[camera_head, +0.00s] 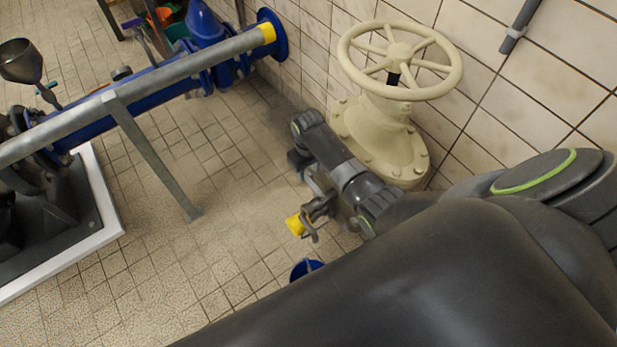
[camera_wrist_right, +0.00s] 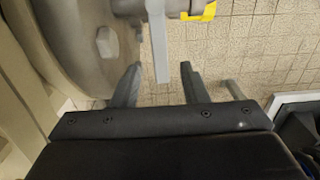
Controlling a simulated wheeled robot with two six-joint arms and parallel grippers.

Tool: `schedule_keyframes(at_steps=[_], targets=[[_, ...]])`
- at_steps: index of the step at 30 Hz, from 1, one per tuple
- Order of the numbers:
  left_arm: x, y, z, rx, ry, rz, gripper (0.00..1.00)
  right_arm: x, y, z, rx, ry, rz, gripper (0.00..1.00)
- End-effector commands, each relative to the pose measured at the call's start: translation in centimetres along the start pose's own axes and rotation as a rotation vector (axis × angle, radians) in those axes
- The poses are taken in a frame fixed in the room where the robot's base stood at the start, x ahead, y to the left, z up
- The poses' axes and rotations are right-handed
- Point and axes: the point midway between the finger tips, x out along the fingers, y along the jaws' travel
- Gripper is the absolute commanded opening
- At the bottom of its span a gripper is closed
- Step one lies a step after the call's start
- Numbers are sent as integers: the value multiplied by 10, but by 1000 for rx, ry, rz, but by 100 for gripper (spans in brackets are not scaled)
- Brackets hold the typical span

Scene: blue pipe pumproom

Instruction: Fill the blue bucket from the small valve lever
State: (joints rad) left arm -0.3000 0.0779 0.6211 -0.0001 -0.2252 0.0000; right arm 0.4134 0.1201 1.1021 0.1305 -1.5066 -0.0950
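The blue bucket (camera_head: 306,268) stands on the floor below the small valve, mostly hidden behind my dark arm. The small grey valve has a yellow end (camera_head: 294,224), which also shows at the top of the right wrist view (camera_wrist_right: 200,12). A flat grey lever (camera_wrist_right: 160,55) hangs from it in that view. My right gripper (camera_wrist_right: 157,85) is open, with one finger on each side of the lever's lower end; I cannot tell whether either touches it. In the head view my right gripper (camera_head: 315,185) is partly hidden by its own wrist. My left gripper is out of view.
A large cream handwheel (camera_head: 400,60) on a bolted flange (camera_head: 385,145) stands close behind my right arm, by the tiled wall. A grey rail (camera_head: 150,80) and blue pipe run across the left. Tiled floor between is clear.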

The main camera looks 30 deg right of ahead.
Motion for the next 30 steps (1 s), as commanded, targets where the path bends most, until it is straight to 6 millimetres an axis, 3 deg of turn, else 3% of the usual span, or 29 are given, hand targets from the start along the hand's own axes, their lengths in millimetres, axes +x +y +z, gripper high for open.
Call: schedule_keyframes(at_steps=[3, 7, 19, 28, 30], targets=[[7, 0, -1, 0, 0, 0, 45, 21, 0, 0, -1, -1, 0, 40], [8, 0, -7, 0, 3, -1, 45, 32, 0, 0, -1, 0, 0, 40], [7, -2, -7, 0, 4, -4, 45, 37, 0, 0, -1, 1, 0, 40], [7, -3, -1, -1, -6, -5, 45, 37, 0, 0, 0, 1, 0, 1], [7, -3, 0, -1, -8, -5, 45, 37, 0, 0, 0, 1, 0, 0]])
